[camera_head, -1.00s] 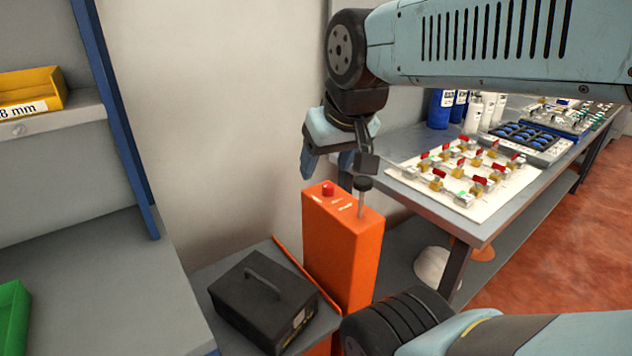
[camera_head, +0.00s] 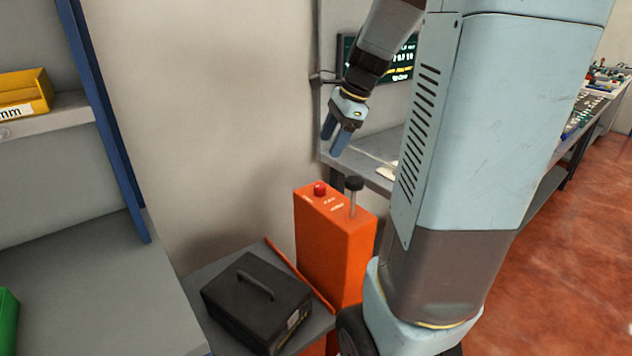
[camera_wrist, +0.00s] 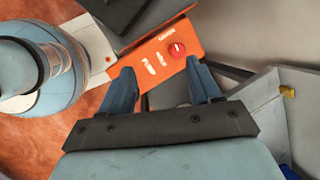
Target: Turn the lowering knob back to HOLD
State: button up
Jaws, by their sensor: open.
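An orange box (camera_head: 335,245) stands upright beside a low grey stand. A red knob (camera_head: 320,188) is on its top, with white lettering near it. A black knob on a thin stem (camera_head: 354,184) rises from the right side of the top. My gripper (camera_head: 335,133) is above the box, apart from it, open and empty, fingers pointing down. In the wrist view the orange top (camera_wrist: 140,60) lies beyond my open fingers (camera_wrist: 159,68). The red knob (camera_wrist: 176,49), with a pale mark, shows near the right finger. The lettering is too small to read.
A black case with a handle (camera_head: 257,302) sits on the low stand left of the orange box. Grey shelving with a yellow bin (camera_head: 25,95) is at the left. A workbench (camera_head: 365,165) and a dark screen (camera_head: 402,65) are behind. Open wall space lies left of my gripper.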

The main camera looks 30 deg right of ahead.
aim_at(321, 185)
jog(key=w+d+f+m, duration=0.3)
jog(key=w+d+m, duration=0.1)
jog(key=d+m, duration=0.1)
jog(key=x, duration=1.3)
jog(key=shift+s+a+f, duration=0.25)
jog(key=shift+a+f, duration=0.1)
jog(key=shift+a, duration=0.05)
jog(key=shift+c, duration=0.4)
jog(key=c, duration=1)
jog(key=shift+o, duration=0.2)
